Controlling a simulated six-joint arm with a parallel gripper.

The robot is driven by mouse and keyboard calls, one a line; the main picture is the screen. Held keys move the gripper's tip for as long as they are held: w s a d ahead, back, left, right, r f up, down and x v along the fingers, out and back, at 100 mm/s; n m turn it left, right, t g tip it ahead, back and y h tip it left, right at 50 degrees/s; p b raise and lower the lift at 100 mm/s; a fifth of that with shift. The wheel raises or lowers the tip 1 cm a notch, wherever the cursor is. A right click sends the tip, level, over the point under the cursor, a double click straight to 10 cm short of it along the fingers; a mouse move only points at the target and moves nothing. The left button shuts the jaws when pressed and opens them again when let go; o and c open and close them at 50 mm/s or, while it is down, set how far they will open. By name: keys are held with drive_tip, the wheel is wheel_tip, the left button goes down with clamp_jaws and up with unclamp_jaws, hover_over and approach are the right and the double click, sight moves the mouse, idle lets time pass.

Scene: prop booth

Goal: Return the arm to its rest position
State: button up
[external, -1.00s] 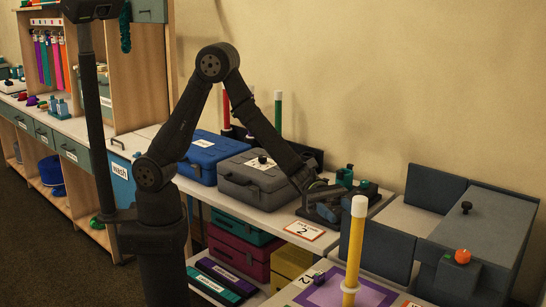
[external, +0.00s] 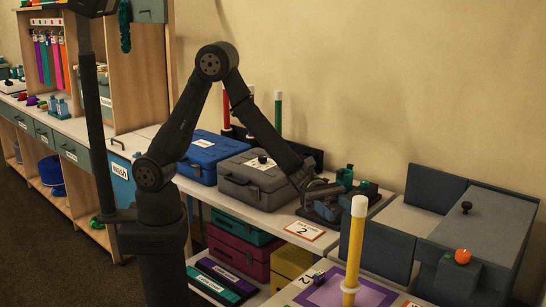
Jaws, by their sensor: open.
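My arm rises from its base at the lower left, bends at the top and reaches down to the right. My gripper (external: 326,208) is low over the dark fixture (external: 352,206) at the right end of the shelf bench. Its fingers are small and dark against that fixture, so whether they touch it cannot be told. I see nothing held in the gripper.
A grey case (external: 252,180) and a blue case (external: 206,157) stand left of my gripper. A number 2 card (external: 304,231) lies in front.

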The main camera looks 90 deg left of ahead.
sight(358, 213)
drive_tip(key=x, duration=0.8)
drive_tip(key=shift+d, duration=0.35)
wheel_tip(358, 213, up, 2)
drive_tip(key=shift+w+r, duration=0.1)
drive_tip(key=shift+r, duration=0.8)
